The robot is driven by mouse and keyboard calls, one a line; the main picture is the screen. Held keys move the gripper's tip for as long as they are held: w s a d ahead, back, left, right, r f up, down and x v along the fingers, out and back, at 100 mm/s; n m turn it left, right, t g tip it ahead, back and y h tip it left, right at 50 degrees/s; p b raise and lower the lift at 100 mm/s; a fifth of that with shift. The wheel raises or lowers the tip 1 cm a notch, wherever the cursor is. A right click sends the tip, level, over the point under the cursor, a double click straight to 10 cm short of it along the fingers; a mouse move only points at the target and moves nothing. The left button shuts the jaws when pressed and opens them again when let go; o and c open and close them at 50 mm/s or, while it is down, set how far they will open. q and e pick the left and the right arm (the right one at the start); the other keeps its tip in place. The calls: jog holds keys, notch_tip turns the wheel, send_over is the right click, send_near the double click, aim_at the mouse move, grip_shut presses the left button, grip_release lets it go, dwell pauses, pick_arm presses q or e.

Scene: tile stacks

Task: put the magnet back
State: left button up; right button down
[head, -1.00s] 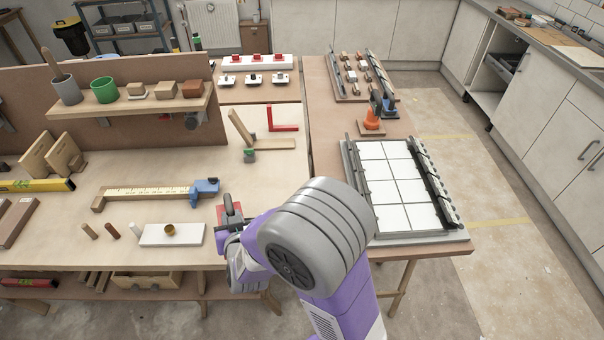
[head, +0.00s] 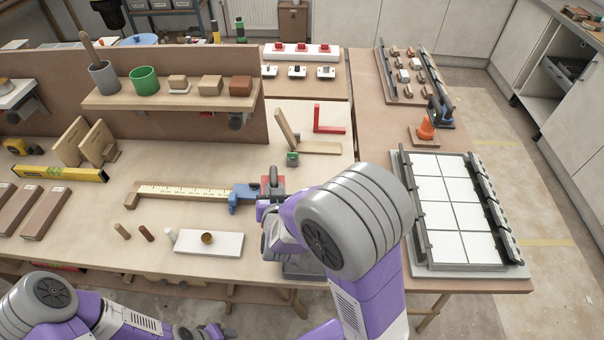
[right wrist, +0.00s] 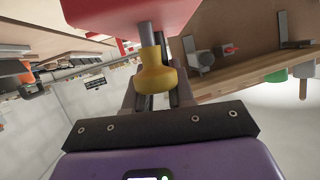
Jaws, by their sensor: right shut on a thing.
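My right gripper (head: 268,208) is over the bench's front right part, beside the blue end of the ruler-like gauge. It is shut on the magnet (head: 272,183), a red and grey block. In the right wrist view the gripper's fingers (right wrist: 153,95) close around a yellow knob on the magnet (right wrist: 110,12), whose red side and pinkish-grey face fill the top. In the head view the knob is hidden. My left gripper (head: 210,332) is low at the bottom edge, in front of the bench and only partly seen; its opening is unclear.
The gauge (head: 185,190) lies left of my right gripper. A grey flat piece (head: 303,268) is partly hidden beneath my right arm. A white tile tray (head: 460,270) stands right.

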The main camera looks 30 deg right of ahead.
jog(key=w+d+m+g+h+p, duration=0.5)
jog(key=w+d, duration=0.5)
jog(key=d, duration=0.5)
jog(key=shift+m+t+h, duration=0.3)
jog(key=shift+t+h, duration=0.1)
jog(key=shift+h, duration=0.3)
jog(key=shift+w+d+f+b, duration=0.1)
jog(key=shift+f+b, duration=0.2)
jog(key=shift+f, duration=2.1)
jog(key=shift+w+d+f+b, duration=0.1)
jog(key=shift+f+b, duration=0.15)
jog(key=shift+f, duration=2.1)
jog(key=shift+f, duration=0.15)
jog(key=c, duration=1)
grip_release()
jog(key=shift+s+a+f, duration=0.1)
jog(key=shift+s, duration=0.1)
jog(key=shift+o, duration=0.2)
